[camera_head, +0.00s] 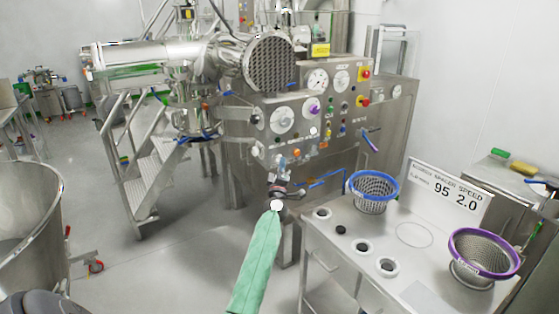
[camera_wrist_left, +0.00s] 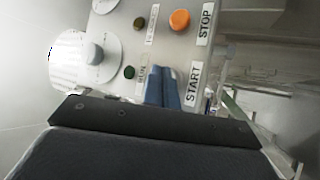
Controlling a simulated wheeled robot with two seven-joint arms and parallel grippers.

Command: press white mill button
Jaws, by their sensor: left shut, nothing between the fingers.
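My left gripper (camera_head: 280,174) is shut and empty at the lower part of the steel control panel (camera_head: 258,112). In the left wrist view, the closed blue fingers (camera_wrist_left: 163,88) point at the panel beside the START label (camera_wrist_left: 193,86). They cover the spot next to that label. An orange button (camera_wrist_left: 180,20) sits beside the STOP label (camera_wrist_left: 206,24). An orange button (camera_head: 297,152) also shows just above my gripper in the head view. My right gripper is out of view.
A green button (camera_wrist_left: 129,72) and a knob on a white dial (camera_wrist_left: 94,54) are close to the fingers. A steel table (camera_head: 335,262) stands at the right with a blue-rimmed basket (camera_head: 373,190) and a purple-rimmed basket (camera_head: 485,252).

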